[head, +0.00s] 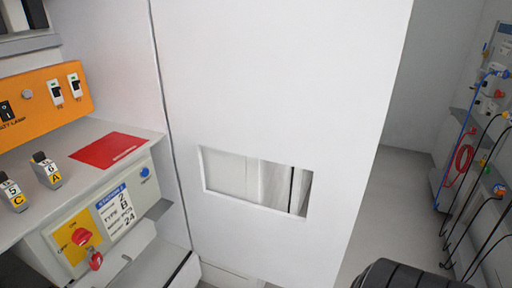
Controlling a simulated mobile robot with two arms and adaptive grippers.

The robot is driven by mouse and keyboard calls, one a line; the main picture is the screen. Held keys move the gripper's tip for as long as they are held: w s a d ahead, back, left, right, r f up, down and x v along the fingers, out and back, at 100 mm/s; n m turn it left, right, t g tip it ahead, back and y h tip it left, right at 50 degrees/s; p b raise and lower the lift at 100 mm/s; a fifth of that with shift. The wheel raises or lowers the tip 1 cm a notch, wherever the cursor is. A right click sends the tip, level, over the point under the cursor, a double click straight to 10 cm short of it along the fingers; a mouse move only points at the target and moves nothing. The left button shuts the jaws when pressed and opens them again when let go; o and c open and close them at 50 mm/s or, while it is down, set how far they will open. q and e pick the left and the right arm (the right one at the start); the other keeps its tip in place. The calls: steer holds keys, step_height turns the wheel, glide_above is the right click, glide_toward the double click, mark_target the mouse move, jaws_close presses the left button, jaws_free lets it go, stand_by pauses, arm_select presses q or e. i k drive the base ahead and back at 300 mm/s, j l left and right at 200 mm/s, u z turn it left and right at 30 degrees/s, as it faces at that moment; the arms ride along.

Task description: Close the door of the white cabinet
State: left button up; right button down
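A large flat white panel, the door of the white cabinet (285,80), fills the middle of the head view. It has a rectangular cutout low down, and white surfaces and a narrow dark gap show through it. Its left edge runs along a dark seam beside the left-hand station. Its right edge stands free against the grey floor and far wall. The angle of the door cannot be told exactly, and the cabinet's inside is mostly hidden behind it. Neither of my grippers can be made out in view.
At left is a grey station with an orange panel (45,105), a red card (108,150) and a control box (110,215). At right stands a rack with cables (465,160). Open floor (395,200) lies between. A black ribbed shape shows at the bottom right.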

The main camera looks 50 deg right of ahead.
mark_target(308, 85)
steer(key=k+j+u, duration=0.2)
steer(key=k, duration=0.4)
steer(key=k+u, duration=0.25)
steer(key=k, duration=0.35)
steer(key=i+l+u, duration=0.1)
steer(key=l+u, duration=0.25)
steer(key=l, duration=0.35)
steer(key=l+u, duration=0.35)
steer(key=l, duration=1.4)
steer(key=k+l, duration=0.15)
steer(key=l, duration=1.9)
